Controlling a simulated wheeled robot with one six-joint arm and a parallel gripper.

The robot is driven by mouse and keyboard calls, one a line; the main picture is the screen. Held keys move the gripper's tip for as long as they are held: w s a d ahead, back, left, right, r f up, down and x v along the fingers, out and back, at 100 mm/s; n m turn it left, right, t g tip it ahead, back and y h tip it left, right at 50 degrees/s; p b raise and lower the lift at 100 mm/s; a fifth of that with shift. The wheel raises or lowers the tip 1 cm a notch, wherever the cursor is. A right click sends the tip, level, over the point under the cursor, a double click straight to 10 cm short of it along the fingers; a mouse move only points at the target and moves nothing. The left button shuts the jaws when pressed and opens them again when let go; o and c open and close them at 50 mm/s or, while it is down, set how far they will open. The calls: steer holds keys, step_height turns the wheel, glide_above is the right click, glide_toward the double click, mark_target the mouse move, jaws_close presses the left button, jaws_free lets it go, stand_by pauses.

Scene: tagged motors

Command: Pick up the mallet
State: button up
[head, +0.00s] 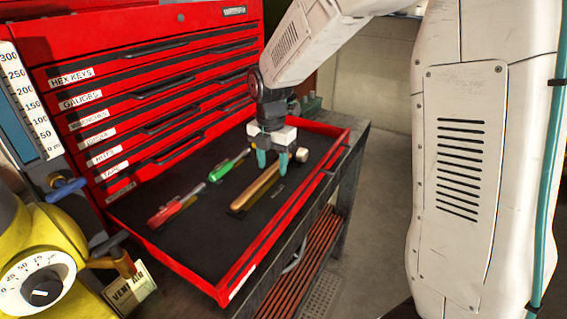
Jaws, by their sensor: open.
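The mallet (258,187) lies in the open bottom drawer of the red tool chest, with its wooden handle running from lower left to upper right. Its pale head (301,154) shows at the upper right end. My gripper (272,170) points down over the upper part of the handle, with its two teal fingers apart on either side of it in the picture. The gripper is open. I cannot tell how far the fingertips are above the handle.
A red screwdriver (176,207) and a green-handled tool (229,165) lie left of the mallet on the drawer's black liner. The drawer's raised red rim (283,222) borders the right side. A yellow tank with a dial (42,292) stands at the lower left.

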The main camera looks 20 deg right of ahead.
steer(key=shift+f, duration=0.7)
jaws_close()
steer(key=shift+r, duration=0.1)
